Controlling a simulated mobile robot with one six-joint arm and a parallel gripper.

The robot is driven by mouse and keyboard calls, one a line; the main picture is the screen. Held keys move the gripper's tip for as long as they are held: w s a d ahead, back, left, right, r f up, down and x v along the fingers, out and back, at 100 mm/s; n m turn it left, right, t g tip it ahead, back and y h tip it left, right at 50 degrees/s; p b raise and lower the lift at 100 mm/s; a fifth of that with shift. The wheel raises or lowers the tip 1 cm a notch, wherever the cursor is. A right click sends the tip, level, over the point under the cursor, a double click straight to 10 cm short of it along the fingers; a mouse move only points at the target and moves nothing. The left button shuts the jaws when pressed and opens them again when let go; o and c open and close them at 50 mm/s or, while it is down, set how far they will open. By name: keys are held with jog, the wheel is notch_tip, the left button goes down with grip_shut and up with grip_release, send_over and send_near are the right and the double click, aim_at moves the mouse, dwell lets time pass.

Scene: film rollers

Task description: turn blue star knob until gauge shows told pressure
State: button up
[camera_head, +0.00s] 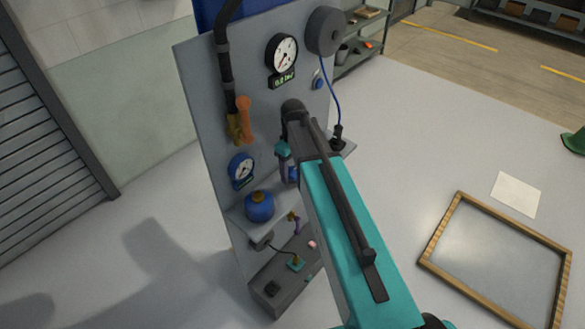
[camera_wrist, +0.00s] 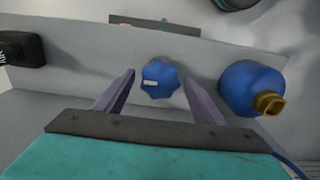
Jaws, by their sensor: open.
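The blue star knob (camera_wrist: 160,79) is on the grey panel in the wrist view, with a white mark on its left side. My gripper (camera_wrist: 159,84) is open, one finger on each side of the knob with gaps, empty; contact is not visible. In the head view a bit of blue, likely the knob (camera_head: 293,174), shows beside my arm, which hides most of it. A round white-faced gauge (camera_head: 282,53) with a black rim sits high on the panel, above a small green-lit display (camera_head: 284,78) too small to read surely. A blue-rimmed gauge (camera_head: 241,168) sits lower left.
A blue bottle with a brass cap (camera_head: 259,205) stands on the panel's ledge; it is right of the knob in the wrist view (camera_wrist: 252,88). An orange-handled valve (camera_head: 243,118) and black pipe are on the panel. A wood-edged frame (camera_head: 500,250) lies on the floor.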

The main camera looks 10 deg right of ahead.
jog(key=shift+f, duration=0.1)
jog(key=shift+c, duration=0.4)
jog(key=c, duration=1)
jog(key=shift+m, duration=0.4)
jog(key=m+b, duration=0.2)
jog(key=m, duration=0.3)
jog(key=m+b, duration=0.2)
jog(key=m, duration=0.4)
jog(key=o, duration=1.1)
